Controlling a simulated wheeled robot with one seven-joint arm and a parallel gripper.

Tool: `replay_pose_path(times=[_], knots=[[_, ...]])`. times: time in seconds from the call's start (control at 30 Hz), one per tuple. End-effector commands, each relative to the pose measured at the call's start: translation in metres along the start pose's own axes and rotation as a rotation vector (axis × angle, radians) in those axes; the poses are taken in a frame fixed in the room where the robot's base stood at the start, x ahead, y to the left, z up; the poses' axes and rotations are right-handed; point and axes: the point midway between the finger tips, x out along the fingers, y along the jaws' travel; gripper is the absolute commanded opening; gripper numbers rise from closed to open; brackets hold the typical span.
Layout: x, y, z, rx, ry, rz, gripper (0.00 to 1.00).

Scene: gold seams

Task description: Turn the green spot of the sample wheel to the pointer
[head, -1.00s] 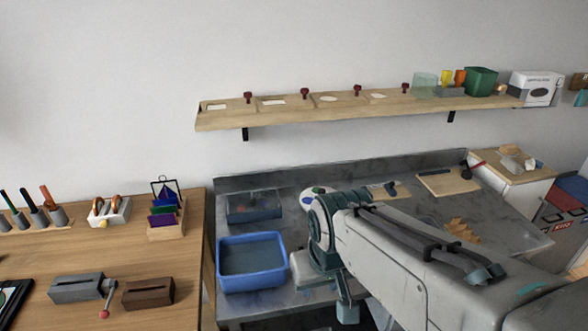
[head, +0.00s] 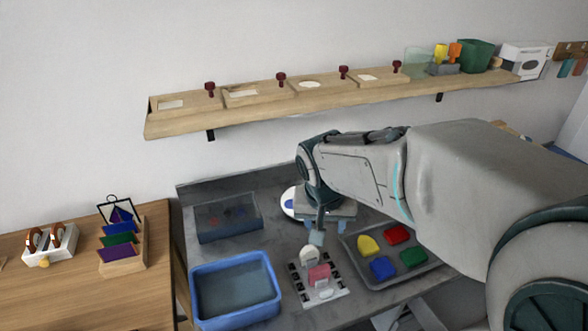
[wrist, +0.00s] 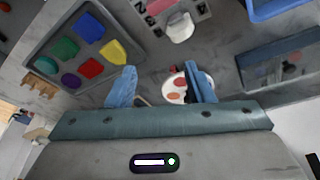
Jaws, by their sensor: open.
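The sample wheel (head: 288,205) is a white disc on the grey bench. In the head view my gripper and wrist cover most of it, and a blue spot shows on its left part. In the wrist view the wheel (wrist: 168,83) lies between the fingers, showing reddish-orange spots, its one side hidden by the right finger. I cannot make out its green spot or the pointer. My gripper (head: 328,233) is open and empty, over the bench in front of the wheel; its two blue fingers also show in the wrist view (wrist: 160,84).
A grey tray (head: 349,246) of coloured blocks lies to the right. A board with a pink block (head: 319,275) is in front, and a blue bin (head: 197,298) stands to the left. A clear bluish box (head: 228,219) stands behind the bin. A wall shelf (head: 175,125) runs above.

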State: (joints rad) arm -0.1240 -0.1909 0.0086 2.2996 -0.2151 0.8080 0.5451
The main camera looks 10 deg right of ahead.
Motion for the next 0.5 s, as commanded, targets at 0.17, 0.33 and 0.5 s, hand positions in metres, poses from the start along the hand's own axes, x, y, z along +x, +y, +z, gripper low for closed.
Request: replay_pose_path(times=[0.17,0.33,0.5], knots=[[0.045,-0.038,-0.036,0.117,0.033,0.041,0.48],[0.08,-0.074,-0.06,0.214,0.071,0.055,0.48],[0.102,-0.097,-0.072,0.276,0.097,0.054,0.48]])
